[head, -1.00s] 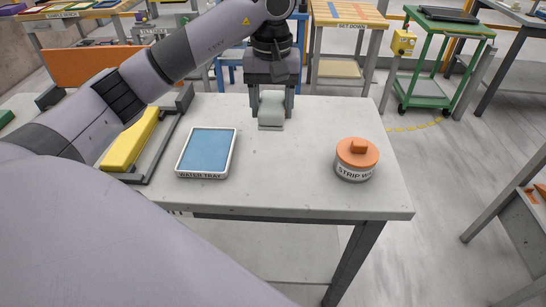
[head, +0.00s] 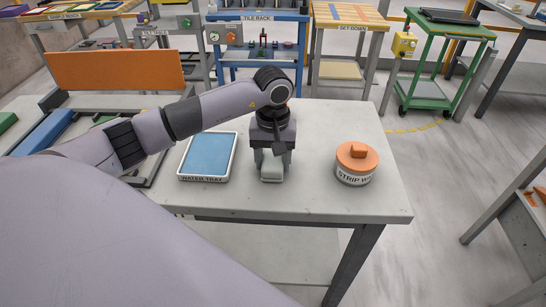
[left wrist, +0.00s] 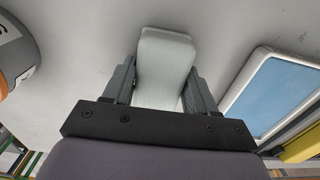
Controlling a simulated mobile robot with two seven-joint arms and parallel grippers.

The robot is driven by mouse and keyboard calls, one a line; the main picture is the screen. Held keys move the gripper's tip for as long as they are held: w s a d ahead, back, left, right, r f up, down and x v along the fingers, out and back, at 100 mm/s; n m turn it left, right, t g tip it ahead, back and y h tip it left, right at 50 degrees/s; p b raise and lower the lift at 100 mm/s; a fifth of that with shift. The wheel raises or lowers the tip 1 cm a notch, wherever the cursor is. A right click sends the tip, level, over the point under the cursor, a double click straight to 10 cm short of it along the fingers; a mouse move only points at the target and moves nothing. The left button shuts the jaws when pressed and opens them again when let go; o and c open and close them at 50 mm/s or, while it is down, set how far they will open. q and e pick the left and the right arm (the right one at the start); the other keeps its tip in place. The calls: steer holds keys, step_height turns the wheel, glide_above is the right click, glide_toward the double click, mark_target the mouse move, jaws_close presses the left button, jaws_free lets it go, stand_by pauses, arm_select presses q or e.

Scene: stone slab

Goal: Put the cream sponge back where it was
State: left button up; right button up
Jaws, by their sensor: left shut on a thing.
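My left gripper (head: 271,160) is shut on a pale, slightly greenish block that I take for the cream sponge (head: 271,173). The sponge is upright between the two fingers, over the middle of the stone-topped table (head: 230,202). I cannot tell whether its lower end touches the tabletop. In the left wrist view the sponge (left wrist: 163,62) sticks out between the dark fingers. The water tray (head: 206,179), white with a blue inside, stands to the left of the gripper, apart from it. My right gripper is not in view.
A round tub with an orange lid (head: 357,154) stands on the table to the right. An orange panel (head: 118,69), a blue bar (head: 42,132) and a green piece (head: 7,121) are at the left, partly behind my arm. The table's front right is clear.

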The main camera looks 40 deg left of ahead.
mark_target(273, 158)
arm_select(q)
steer(key=o, duration=1)
steer(key=shift+f, duration=0.1)
steer(key=shift+r, duration=0.4)
step_height(273, 158, up, 12)
steer(key=shift+f+b, duration=0.25)
steer(key=shift+b, duration=0.5)
steer(key=shift+s, duration=0.1)
